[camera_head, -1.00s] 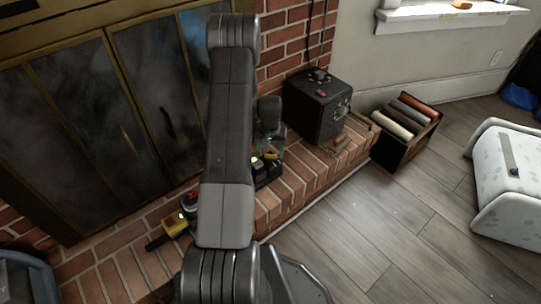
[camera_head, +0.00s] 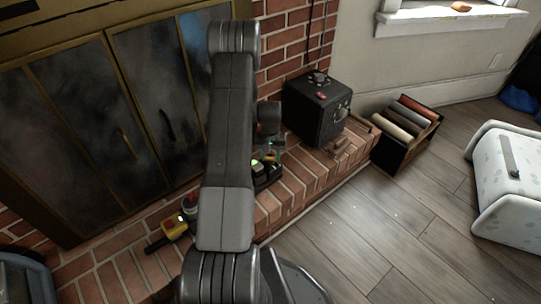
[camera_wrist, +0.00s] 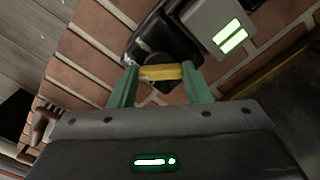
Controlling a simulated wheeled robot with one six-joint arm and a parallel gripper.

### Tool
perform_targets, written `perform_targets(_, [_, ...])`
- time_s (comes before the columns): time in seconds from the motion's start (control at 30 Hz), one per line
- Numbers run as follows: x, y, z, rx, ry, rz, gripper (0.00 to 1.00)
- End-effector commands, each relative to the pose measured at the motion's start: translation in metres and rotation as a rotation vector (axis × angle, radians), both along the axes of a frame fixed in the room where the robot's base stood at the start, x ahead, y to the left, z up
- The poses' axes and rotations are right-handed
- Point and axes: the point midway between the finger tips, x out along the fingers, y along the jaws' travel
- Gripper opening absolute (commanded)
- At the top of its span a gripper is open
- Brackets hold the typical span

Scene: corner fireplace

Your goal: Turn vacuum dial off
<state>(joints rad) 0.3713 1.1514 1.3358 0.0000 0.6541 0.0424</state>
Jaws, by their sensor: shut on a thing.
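In the wrist view, my gripper (camera_wrist: 160,85) has its two green fingers shut on a yellow bar-shaped piece (camera_wrist: 160,72), which looks like the dial. The piece sits against a black rounded body (camera_wrist: 165,42). A grey box with a lit green display (camera_wrist: 214,22) adjoins this body. In the head view my arm hides much of this spot. A black device with a green light (camera_head: 262,172) shows just right of the arm on the brick hearth. The dial's marks and its on or off setting cannot be read.
A black box with knobs (camera_head: 318,112) stands on the brick hearth (camera_head: 290,195). A crate of rolls (camera_head: 401,152) is to its right. A yellow and black tool (camera_head: 175,228) lies left of my arm. A white patterned object (camera_head: 510,185) stands far right. The wood floor between is clear.

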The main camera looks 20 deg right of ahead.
Motion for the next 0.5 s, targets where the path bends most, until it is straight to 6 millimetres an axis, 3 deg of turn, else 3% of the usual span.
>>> perform_targets(0.5, [0.0, -0.0002, 0.0002, 0.0, 0.0, 0.369, 0.21])
